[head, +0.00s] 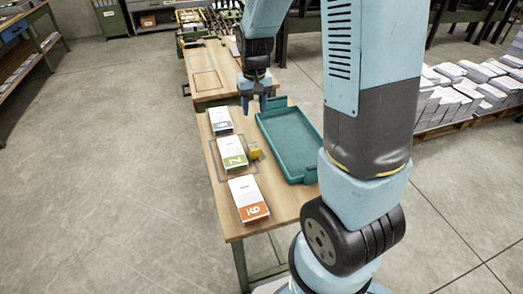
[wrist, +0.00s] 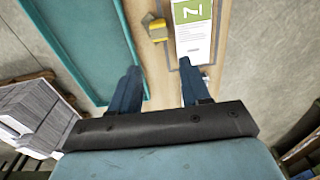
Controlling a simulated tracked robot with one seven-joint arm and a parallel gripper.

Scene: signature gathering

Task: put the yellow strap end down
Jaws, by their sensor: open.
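The yellow strap end (head: 254,151) is a small yellow piece on the wooden table, between the green-labelled booklet (head: 233,153) and the teal tray (head: 290,142). In the wrist view the yellow piece (wrist: 156,29) lies at the top, just left of the green-labelled booklet (wrist: 194,35), with a greyish part at its side. My gripper (head: 255,108) is above the far part of the table, near the tray's far left corner. In the wrist view its two blue fingers (wrist: 157,82) are apart with nothing between them. The yellow piece is beyond the fingertips, clear of them.
A blue-labelled booklet (head: 220,121) and an orange-labelled booklet (head: 249,199) lie on the table's left side in line with the green one. A second table (head: 205,82) stands behind. Paper stacks (head: 470,90) sit on a pallet at right. The floor at left is clear.

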